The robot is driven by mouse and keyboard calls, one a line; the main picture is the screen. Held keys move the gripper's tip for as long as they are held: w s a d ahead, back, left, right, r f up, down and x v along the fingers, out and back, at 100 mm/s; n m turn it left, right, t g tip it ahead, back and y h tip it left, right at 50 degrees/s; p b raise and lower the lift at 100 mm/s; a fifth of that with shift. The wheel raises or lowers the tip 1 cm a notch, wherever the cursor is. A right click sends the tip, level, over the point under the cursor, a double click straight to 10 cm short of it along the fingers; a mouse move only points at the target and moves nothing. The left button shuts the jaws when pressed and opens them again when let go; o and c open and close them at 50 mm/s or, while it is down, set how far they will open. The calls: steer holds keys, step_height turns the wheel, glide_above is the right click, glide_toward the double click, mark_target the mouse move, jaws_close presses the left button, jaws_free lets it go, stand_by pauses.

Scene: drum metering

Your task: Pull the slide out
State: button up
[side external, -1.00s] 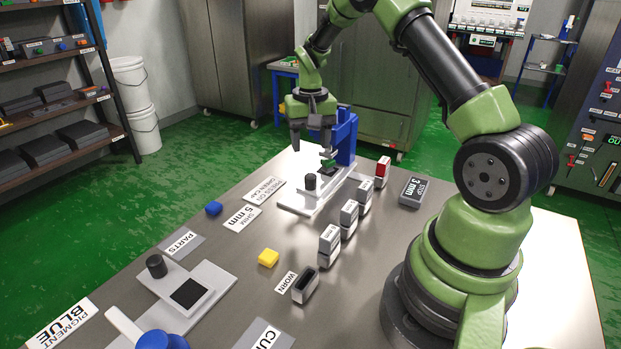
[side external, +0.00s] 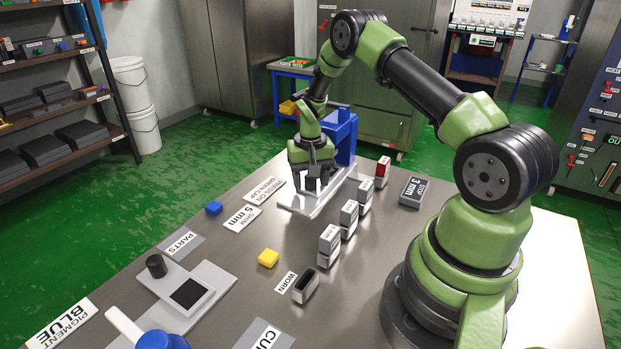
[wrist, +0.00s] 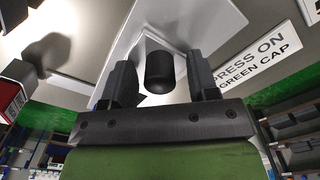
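The slide is a flat white plate (wrist: 150,30) with a black cylindrical knob (wrist: 159,72) standing on it in the wrist view. In the side view its white base (side external: 292,205) lies at the foot of the blue press (side external: 346,138). My gripper (side external: 315,183) is low over this base. In the wrist view its two dark fingers (wrist: 162,82) are apart, one on each side of the knob, with a gap visible on both sides. In the side view my gripper hides the knob and most of the slide.
A second white plate with a black knob (side external: 156,265) is at front left.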

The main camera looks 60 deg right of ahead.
jaws_close()
steer(key=a, duration=1.2)
steer(key=shift+a, duration=0.3)
steer(key=shift+o, duration=0.2)
jaws_free()
step_height(320, 180, up, 10)
